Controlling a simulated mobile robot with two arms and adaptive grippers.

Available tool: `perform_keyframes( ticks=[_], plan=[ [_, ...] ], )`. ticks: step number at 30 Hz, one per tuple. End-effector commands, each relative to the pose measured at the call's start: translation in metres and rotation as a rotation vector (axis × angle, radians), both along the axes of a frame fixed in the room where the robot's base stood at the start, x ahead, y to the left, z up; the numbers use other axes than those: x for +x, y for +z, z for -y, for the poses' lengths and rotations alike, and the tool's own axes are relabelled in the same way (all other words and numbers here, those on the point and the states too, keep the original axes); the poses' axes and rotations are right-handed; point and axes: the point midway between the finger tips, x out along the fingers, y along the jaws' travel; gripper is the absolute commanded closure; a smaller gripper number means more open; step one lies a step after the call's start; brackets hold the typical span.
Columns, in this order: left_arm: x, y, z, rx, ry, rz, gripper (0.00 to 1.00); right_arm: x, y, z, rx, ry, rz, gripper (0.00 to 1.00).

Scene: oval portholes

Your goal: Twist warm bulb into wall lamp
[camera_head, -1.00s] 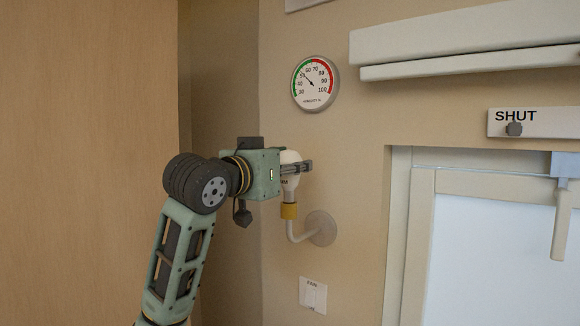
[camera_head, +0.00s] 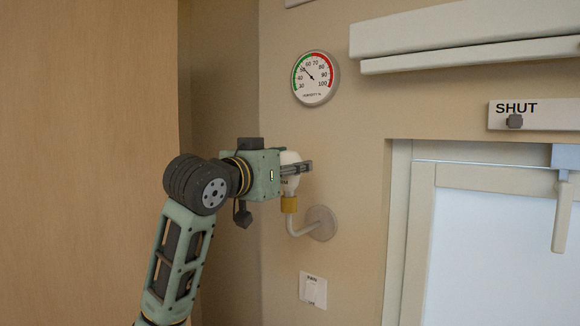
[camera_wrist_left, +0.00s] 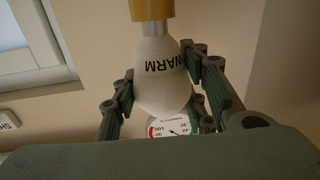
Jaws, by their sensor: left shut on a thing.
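The white warm bulb (camera_head: 291,184) stands upright at the wall lamp, its base at the lamp's yellow socket (camera_head: 289,204). The lamp's bent white arm (camera_head: 303,230) runs to a round plate on the wall. My left gripper (camera_head: 297,168) is shut on the bulb's upper part from the left. In the left wrist view the bulb (camera_wrist_left: 160,75), marked WARM, sits between the two fingers (camera_wrist_left: 162,88), and its metal neck meets the yellow socket (camera_wrist_left: 152,10). How deep the base sits inside the socket cannot be told. My right gripper is not in view.
A round humidity gauge (camera_head: 315,78) hangs above the lamp. A FAN switch (camera_head: 313,290) is below it. A framed window (camera_head: 495,250) with a SHUT label plate (camera_head: 535,118) is to the right. A wooden panel (camera_head: 90,160) fills the left side.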

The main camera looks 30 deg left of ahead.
Motion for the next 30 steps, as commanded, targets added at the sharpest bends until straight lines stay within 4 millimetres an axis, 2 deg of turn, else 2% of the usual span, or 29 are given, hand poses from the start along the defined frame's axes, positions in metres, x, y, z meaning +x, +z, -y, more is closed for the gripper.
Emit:
perform_keyframes(
  ticks=[16, 24, 30],
  plan=[
    [-0.0002, -0.0066, -0.0004, 0.000, -0.003, 0.001, 0.86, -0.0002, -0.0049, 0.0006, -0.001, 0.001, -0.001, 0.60],
    [-0.0001, -0.0070, -0.0010, -0.001, -0.126, -0.001, 0.86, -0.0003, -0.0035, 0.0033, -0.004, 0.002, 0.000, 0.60],
    [-0.0003, -0.0067, 0.0001, 0.000, -0.140, 0.001, 0.86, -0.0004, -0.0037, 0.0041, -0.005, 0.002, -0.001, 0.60]
  ],
)
